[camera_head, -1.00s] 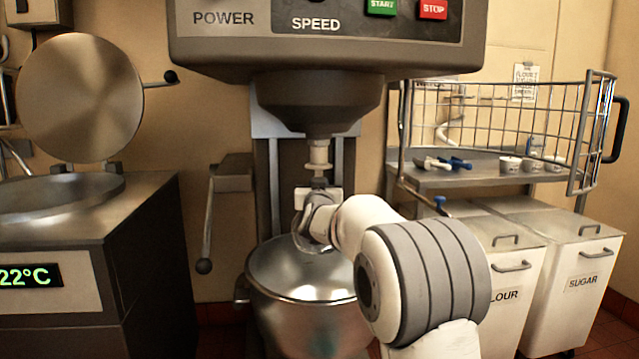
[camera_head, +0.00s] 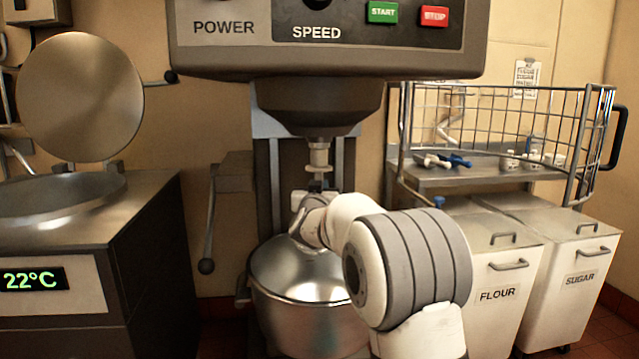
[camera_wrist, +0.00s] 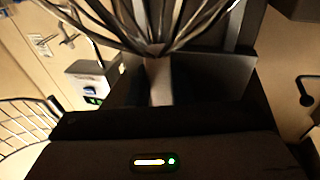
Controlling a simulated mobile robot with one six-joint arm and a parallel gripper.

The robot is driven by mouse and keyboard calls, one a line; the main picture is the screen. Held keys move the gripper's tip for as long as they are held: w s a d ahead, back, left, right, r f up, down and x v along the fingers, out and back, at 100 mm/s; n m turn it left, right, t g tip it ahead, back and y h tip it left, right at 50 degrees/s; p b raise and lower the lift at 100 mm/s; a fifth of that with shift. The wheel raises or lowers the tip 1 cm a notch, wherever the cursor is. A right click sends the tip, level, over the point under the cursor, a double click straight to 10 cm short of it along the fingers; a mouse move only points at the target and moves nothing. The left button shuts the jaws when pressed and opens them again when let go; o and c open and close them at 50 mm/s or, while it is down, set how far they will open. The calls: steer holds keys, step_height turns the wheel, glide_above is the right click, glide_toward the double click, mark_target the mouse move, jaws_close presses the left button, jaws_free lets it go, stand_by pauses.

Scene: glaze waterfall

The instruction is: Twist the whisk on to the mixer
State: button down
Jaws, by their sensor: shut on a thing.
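The mixer (camera_head: 322,70) stands in the middle, with its drive shaft (camera_head: 319,155) pointing down from the head. My gripper (camera_head: 316,194) is just below this shaft and above the bowl. In the wrist view, the whisk's wires (camera_wrist: 185,22) fan out at the top from a pale stem (camera_wrist: 158,78). The dark jaws of my gripper are shut on the whisk by this stem. In the head view my arm and wrist hide most of the whisk. I cannot tell whether its top touches the drive shaft.
The steel bowl (camera_head: 300,270) is below my wrist. A wire guard (camera_head: 500,115) is swung out to the right, before a shelf (camera_head: 490,175) with small items. Flour (camera_head: 497,295) and sugar (camera_head: 580,280) bins stand below. A lever (camera_head: 207,235) and a kettle (camera_head: 85,210) are left.

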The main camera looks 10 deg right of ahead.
steer(key=shift+d+r+m+g+h+p, duration=0.25)
steer(key=shift+d+m+h+p, duration=0.35)
steer(key=shift+h+p, duration=0.35)
steer(key=c, duration=1.5)
jaws_free()
steer(key=shift+d, duration=0.15)
steer(key=o, duration=0.3)
steer(key=shift+f, duration=0.1)
steer(key=shift+f, duration=0.1)
steer(key=shift+o, duration=0.6)
steer(key=shift+a+f, duration=0.1)
steer(key=shift+a, duration=0.1)
steer(key=o, duration=1.1)
steer(key=shift+s, duration=0.15)
